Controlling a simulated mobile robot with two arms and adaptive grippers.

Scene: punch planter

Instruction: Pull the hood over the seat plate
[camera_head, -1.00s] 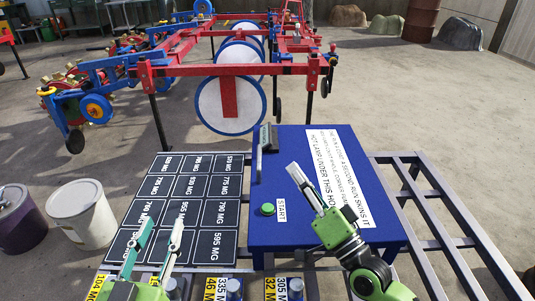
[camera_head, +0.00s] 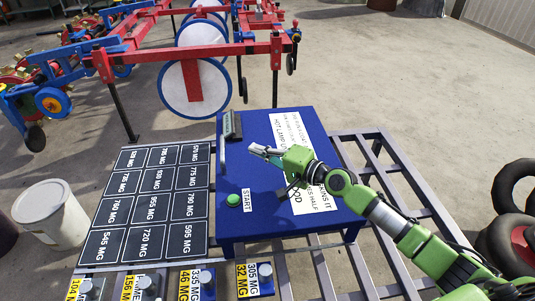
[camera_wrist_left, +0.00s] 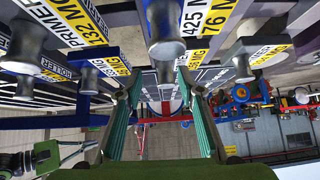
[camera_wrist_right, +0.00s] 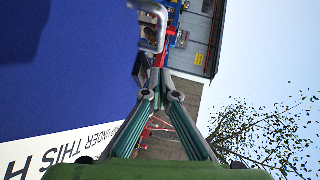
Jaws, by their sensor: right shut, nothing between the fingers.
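A blue box (camera_head: 265,190) stands on the metal frame, its label partly reading HOT LAMP UNDER THIS. At its far left sits a small dark upright piece (camera_head: 232,126), with a thin grey bar (camera_head: 222,158) in front of it. I cannot tell which part is the hood, and I cannot make out the seat plate. My right gripper (camera_head: 258,149) is shut and empty above the box, right of the bar. In the right wrist view a bent metal handle (camera_wrist_right: 156,25) shows beyond the fingertips (camera_wrist_right: 161,94). My left gripper (camera_wrist_left: 160,82) is open and empty, among grey knobs.
A green START button (camera_head: 233,200) is on the box's near left. A dark board of MG labels (camera_head: 150,205) lies to the left. Several grey knobs with yellow labels (camera_head: 243,280) line the front. Tyres (camera_head: 510,240) stand at right, a white bucket (camera_head: 50,210) at left.

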